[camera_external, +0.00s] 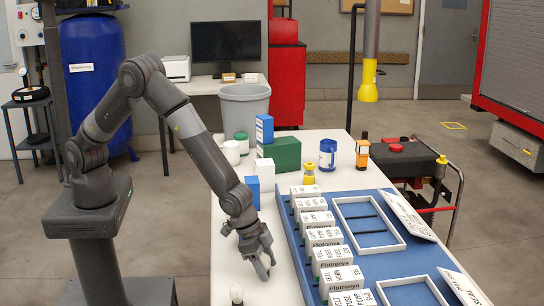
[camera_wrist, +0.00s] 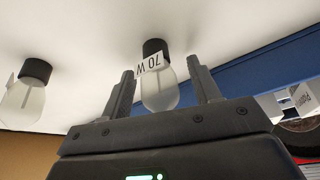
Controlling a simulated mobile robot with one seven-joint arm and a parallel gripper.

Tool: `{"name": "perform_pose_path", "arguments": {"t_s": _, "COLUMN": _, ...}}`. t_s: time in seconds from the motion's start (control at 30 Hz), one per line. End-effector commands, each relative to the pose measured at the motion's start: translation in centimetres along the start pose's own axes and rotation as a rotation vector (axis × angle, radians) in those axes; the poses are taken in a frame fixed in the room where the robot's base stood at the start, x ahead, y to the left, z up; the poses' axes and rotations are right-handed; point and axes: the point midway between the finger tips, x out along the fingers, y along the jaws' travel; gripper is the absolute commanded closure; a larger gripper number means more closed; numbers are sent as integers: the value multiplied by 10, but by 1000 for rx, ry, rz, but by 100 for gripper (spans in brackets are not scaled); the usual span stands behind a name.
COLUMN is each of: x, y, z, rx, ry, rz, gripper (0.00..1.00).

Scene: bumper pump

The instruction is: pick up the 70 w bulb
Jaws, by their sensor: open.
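The 70 W bulb (camera_wrist: 160,92) has frosted glass, a black base and a white tag reading "70 W". In the wrist view it lies between the two fingers of my gripper (camera_wrist: 161,68), with a visible gap on each side. My gripper is open around it. In the external view my gripper (camera_external: 260,264) is low over the white table, left of the blue board, and a pale bulb (camera_external: 267,262) shows partly hidden at its fingers.
A second bulb (camera_wrist: 22,95) stands to the left in the wrist view, and near the table's front in the external view (camera_external: 237,294). The blue board (camera_external: 292,246) with labelled boxes (camera_external: 324,237) lies right of my gripper. Boxes and jars stand behind.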

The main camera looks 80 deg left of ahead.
Motion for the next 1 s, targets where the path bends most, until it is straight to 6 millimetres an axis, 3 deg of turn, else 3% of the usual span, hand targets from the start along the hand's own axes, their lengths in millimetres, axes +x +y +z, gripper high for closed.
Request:
{"name": "perform_pose_path", "arguments": {"t_s": 0.33, "x": 8, "y": 0, "z": 0, "rx": 0, "ry": 1, "rz": 0, "gripper": 43}}
{"name": "perform_pose_path", "arguments": {"t_s": 0.9, "x": 8, "y": 0, "z": 0, "rx": 0, "ry": 1, "rz": 0, "gripper": 90}}
{"name": "perform_pose_path", "arguments": {"t_s": 1.0, "x": 7, "y": 0, "z": 0, "rx": 0, "ry": 1, "rz": 0, "gripper": 91}}
